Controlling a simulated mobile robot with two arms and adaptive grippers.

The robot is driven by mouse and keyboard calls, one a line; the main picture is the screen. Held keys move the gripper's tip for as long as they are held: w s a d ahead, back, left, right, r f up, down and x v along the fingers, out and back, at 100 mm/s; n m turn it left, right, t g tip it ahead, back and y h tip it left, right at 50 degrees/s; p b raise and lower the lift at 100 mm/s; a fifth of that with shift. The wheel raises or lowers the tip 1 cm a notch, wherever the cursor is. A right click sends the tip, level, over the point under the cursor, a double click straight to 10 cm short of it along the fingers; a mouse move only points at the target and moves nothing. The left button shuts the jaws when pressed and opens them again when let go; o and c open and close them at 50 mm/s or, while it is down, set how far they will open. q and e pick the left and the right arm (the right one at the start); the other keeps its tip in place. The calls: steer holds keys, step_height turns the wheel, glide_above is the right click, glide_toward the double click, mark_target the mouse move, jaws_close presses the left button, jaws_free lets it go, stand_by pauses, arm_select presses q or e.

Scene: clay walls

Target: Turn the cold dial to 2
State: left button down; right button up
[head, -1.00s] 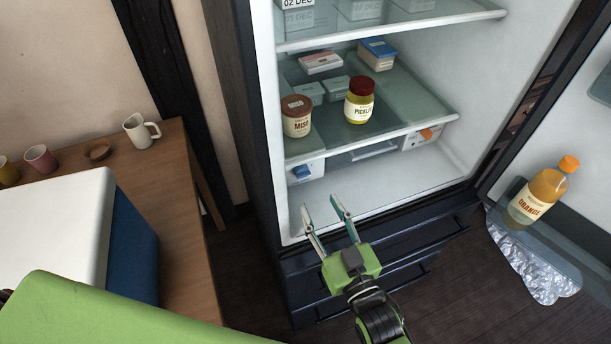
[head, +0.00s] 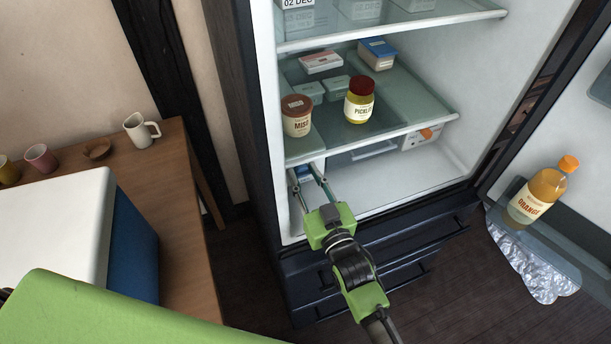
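A white panel with a blue dial (head: 302,173) sits low on the left inner wall of the open fridge, under the lower glass shelf. My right gripper (head: 304,176) reaches into the fridge, its two fingers apart, one on each side of the blue dial in the picture. The fingers partly hide the dial and panel; I cannot tell whether they touch it, and no setting is readable. A second white panel with an orange dial (head: 427,133) is on the right inner wall, well clear of the gripper. My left gripper is out of view.
The lower glass shelf (head: 400,133) is just above my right gripper, with a miso tub (head: 297,122) and a pickle jar (head: 359,106) on it. The open door at right holds an orange bottle (head: 535,202). The fridge floor (head: 400,185) is clear to the right.

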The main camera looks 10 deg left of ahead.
steer(key=c, duration=0.4)
steer(key=shift+n, duration=0.4)
steer(key=n+p, duration=0.1)
steer(key=n, duration=0.2)
steer(key=shift+s+a+f+n, duration=0.1)
steer(key=shift+n, duration=2.4)
steer(key=o, duration=1.1)
